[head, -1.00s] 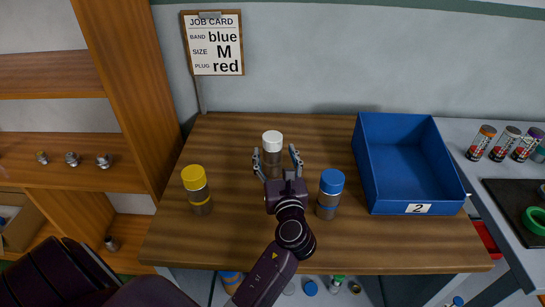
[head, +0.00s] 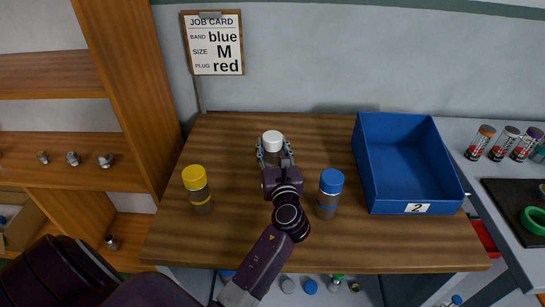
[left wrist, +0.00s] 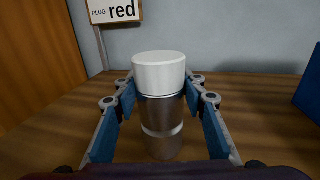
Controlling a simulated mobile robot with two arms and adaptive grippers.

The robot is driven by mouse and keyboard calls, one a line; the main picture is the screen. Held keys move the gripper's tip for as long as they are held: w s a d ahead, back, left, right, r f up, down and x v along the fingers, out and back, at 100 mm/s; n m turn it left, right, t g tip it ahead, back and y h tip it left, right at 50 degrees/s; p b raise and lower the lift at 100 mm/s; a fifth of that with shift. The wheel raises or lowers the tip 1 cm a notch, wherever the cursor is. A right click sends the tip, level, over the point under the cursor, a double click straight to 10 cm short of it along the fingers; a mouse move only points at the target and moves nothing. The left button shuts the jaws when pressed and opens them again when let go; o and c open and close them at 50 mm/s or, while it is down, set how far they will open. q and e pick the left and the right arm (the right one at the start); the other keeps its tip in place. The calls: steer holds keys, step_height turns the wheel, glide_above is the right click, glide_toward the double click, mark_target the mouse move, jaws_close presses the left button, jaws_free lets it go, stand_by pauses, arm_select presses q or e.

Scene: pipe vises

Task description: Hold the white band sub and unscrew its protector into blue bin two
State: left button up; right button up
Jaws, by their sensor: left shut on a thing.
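The white band sub (head: 272,155) stands upright on the wooden table, a grey metal cylinder with a pale band low on its body. Its white protector (head: 272,140) sits on top as a cap. My left gripper (head: 274,156) is shut on the sub's body below the protector; in the left wrist view the fingers (left wrist: 163,110) flank the sub (left wrist: 162,132) on both sides, with the white protector (left wrist: 159,72) above them. Blue bin two (head: 405,165), marked with a 2 label, stands empty at the table's right. My right gripper is not in view.
A yellow-capped sub (head: 198,188) stands left of my gripper and a blue-capped sub (head: 329,193) stands close to its right. A job card (head: 212,43) hangs on the wall. Several banded cylinders (head: 507,142) stand on the side bench at right.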

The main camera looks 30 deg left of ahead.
arm_select(q)
jaws_close()
steer(key=shift+r, duration=0.15)
steer(key=shift+w+r, duration=0.1)
steer(key=shift+r, duration=0.6)
step_height(320, 180, up, 19)
steer(key=p, duration=0.3)
steer(key=shift+f+p, duration=0.2)
steer(key=shift+p, duration=0.1)
